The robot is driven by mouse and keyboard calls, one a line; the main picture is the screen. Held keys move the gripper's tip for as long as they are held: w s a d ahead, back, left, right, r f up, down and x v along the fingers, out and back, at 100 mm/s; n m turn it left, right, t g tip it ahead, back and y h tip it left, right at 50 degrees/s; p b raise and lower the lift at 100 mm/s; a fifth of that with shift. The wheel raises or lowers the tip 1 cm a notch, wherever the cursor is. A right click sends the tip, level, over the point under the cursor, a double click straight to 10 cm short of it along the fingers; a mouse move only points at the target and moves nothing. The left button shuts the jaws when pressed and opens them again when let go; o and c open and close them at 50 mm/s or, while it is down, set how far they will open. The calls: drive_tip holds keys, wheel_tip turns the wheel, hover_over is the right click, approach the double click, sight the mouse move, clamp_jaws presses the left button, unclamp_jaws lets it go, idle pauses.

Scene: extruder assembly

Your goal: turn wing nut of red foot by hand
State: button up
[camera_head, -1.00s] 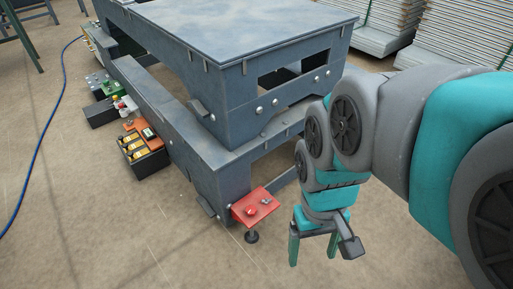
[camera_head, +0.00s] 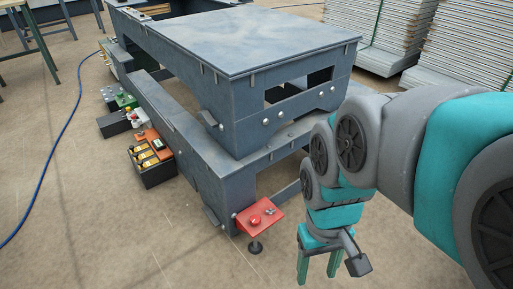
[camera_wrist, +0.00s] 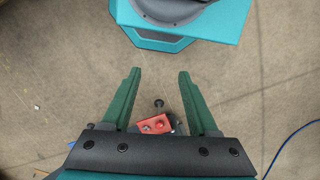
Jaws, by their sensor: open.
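The red foot (camera_head: 258,216) is a red bracket at the near bottom corner of the grey steel frame, with a dark round pad on a stem below it. Small fittings sit on its top; I cannot tell for sure which is the wing nut. My gripper (camera_head: 318,274) points down to the right of the foot, open and empty, not touching it. In the wrist view the red foot (camera_wrist: 155,124) shows small between the bases of the two green fingers of my gripper (camera_wrist: 157,75), some distance off.
The grey frame (camera_head: 240,50) fills the middle. A black box with yellow-topped items (camera_head: 155,172) and other small bins stand along its left side. A blue cable (camera_head: 62,130) lies on the floor at left. Stacked panels (camera_head: 380,35) stand behind. Floor in front is clear.

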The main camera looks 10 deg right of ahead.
drive_tip(key=w+a+f+n+b, duration=0.1)
drive_tip(key=w+n, duration=0.1)
drive_tip(key=w, duration=0.3)
drive_tip(key=w+f+n, duration=0.1)
drive_tip(key=w+n, duration=0.1)
drive_tip(key=w, duration=0.2)
drive_tip(key=w+a+f+n+b, duration=0.1)
drive_tip(key=w+f+n, duration=0.1)
drive_tip(key=w, duration=0.3)
drive_tip(key=shift+w+a+n+t+b, duration=0.3)
drive_tip(key=shift+w+n+t+b, duration=0.05)
drive_tip(key=shift+n+t, duration=0.05)
drive_tip(key=c, duration=0.3)
drive_tip(key=n+t+b, duration=0.1)
drive_tip(key=n+b, duration=0.5)
drive_tip(key=n, duration=0.4)
hover_over(271, 210)
wheel_tip(271, 210, down, 25)
drive_tip(key=shift+f, duration=0.2)
drive_tip(key=shift+a+f+b, duration=0.1)
drive_tip(key=shift+f+b, duration=0.8)
drive_tip(key=shift+f, duration=2.85)
drive_tip(key=shift+f, duration=0.1)
drive_tip(key=shift+c, duration=0.2)
clamp_jaws()
